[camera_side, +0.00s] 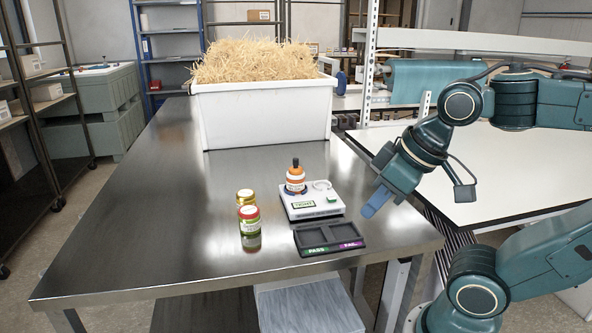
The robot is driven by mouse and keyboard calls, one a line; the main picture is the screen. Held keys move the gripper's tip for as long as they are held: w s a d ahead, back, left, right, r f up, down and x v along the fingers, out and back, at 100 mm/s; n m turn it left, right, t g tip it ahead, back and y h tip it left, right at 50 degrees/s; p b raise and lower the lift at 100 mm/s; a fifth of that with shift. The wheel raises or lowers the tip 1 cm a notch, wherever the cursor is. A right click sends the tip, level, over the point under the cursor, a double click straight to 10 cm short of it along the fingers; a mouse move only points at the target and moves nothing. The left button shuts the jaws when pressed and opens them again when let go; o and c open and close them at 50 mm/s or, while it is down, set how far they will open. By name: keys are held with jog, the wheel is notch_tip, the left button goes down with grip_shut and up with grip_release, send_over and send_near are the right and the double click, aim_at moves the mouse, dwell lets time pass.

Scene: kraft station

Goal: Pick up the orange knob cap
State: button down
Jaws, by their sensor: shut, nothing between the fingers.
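An orange-and-white container (296,182) with a dark knob-like top (295,163) stands upright on a small white scale (318,213). I cannot tell at this size where an orange cap ends and the body begins. My gripper (370,210) is to the right of the scale, raised and pointing down to the left. Its fingers are shut and hold nothing. It is apart from the container and the scale.
Two jars, one gold-lidded (246,198) and one red-lidded (250,228), stand left of the scale. A dark two-compartment tray (328,252) lies in front. A white bin (262,120) of straw stands behind. The steel table's (130,220) left side is clear.

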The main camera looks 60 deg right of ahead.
jog(key=c, duration=0.8)
grip_release()
jog(key=shift+c, duration=0.2)
